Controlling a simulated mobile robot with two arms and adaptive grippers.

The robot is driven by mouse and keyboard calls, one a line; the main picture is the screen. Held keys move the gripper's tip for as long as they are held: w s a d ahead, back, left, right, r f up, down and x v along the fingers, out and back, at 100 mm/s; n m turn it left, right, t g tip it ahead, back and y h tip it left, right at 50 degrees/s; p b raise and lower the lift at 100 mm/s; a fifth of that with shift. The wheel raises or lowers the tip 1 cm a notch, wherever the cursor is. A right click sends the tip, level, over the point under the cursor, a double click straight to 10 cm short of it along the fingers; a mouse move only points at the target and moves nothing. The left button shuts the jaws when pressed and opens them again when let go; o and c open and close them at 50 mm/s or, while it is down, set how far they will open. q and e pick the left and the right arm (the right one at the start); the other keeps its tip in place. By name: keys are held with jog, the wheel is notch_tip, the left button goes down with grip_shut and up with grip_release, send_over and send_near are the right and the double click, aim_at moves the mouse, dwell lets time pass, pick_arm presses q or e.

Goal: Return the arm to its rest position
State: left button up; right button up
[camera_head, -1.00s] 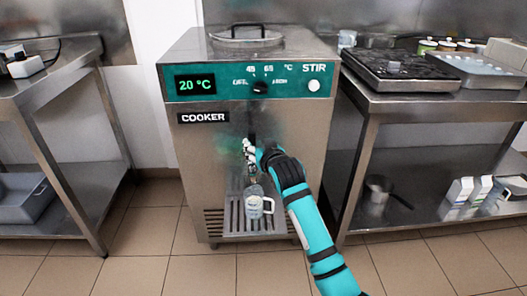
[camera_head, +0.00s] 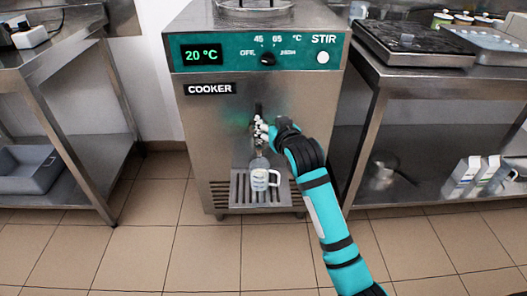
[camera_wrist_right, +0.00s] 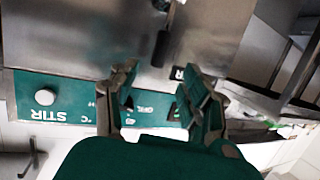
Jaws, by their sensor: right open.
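My right arm, teal and black, reaches in from the lower right of the head view. Its gripper (camera_head: 264,130) is at the front of the cooker (camera_head: 215,130), by the spout and above a mug. The right wrist view shows the two fingers of the right gripper (camera_wrist_right: 155,100) apart with nothing between them. The cooker's front panel lies beyond them, upside down in that view. A pale mug (camera_head: 260,180) with a handle stands upright on the drip grate (camera_head: 240,192), below the gripper. My left gripper is not in view.
The cooker display (camera_head: 201,54) reads 20 °C. A steel table (camera_head: 65,50) stands at the left with a grey bin (camera_head: 28,168) on its lower shelf. A steel table at the right carries a black hob (camera_head: 410,45). Cartons (camera_head: 462,172) stand on its lower shelf. Tiled floor is clear in front.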

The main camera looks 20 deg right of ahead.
dwell(0.4)
